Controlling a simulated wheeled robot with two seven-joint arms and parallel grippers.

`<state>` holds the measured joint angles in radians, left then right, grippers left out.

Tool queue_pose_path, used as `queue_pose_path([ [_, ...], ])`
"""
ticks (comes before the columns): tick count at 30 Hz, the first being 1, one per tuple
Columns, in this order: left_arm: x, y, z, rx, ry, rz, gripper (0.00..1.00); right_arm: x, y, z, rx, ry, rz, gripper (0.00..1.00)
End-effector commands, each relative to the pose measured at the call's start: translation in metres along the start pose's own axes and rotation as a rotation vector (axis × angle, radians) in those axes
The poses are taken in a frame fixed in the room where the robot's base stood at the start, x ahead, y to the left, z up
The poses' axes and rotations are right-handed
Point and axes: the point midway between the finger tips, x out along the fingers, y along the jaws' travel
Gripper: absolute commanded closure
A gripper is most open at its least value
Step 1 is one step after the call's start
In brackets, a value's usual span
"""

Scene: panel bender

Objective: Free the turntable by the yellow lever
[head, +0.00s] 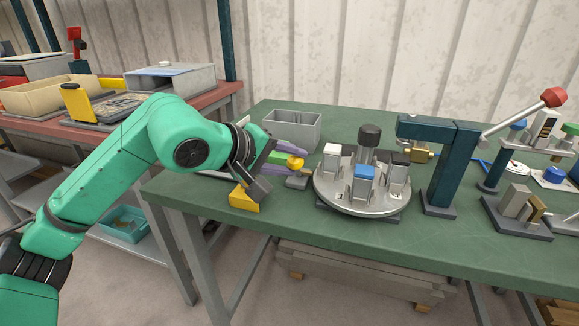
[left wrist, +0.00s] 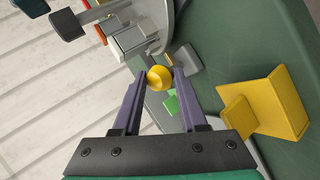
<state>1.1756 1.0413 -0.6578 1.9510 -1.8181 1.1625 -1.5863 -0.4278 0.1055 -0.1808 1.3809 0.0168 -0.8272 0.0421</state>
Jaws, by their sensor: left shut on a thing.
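The round turntable (head: 362,203) stands on the green bench, with several clamp blocks and a dark central knob (head: 369,135) on it. The yellow lever knob (head: 296,163) is just left of the turntable. My left gripper (head: 293,161) is shut on this knob. In the left wrist view the yellow ball (left wrist: 159,78) sits between the tips of the purple fingers (left wrist: 158,84). The lever's shaft is mostly hidden behind the knob and fingers. Part of the turntable also shows at the top of the left wrist view. My right gripper is not in view.
A yellow angled block (head: 244,198) lies near the bench's left edge, below my left gripper. A grey bin (head: 292,131) stands behind. A blue press (head: 440,165) with a red-knobbed handle (head: 554,97) stands right of the turntable. The bench front (head: 460,240) is clear.

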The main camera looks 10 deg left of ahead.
Motion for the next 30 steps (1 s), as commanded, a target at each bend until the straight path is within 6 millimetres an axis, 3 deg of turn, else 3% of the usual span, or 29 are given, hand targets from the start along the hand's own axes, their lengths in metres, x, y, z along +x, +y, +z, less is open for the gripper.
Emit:
queue_pose_path([
  [10,0.001,-0.001,0.001,0.003,-0.001,-0.003,1.00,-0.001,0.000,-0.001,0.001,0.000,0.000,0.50],
  [11,0.001,-0.001,0.001,0.003,-0.001,-0.003,0.51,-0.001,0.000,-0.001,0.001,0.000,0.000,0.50],
  [12,0.001,-0.001,0.001,0.003,-0.001,-0.003,0.35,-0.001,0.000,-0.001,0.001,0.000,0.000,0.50],
  [13,0.001,-0.001,0.001,0.002,-0.001,-0.003,0.29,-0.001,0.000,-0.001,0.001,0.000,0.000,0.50],
  [23,-0.001,-0.001,0.000,0.001,0.000,-0.002,0.29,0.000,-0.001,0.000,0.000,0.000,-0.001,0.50],
  [26,-0.009,-0.001,0.000,0.001,0.000,-0.002,0.29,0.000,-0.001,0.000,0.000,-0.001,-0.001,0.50],
  [30,-0.033,-0.002,0.000,0.003,0.003,-0.002,0.29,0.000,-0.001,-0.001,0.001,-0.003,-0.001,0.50],
])
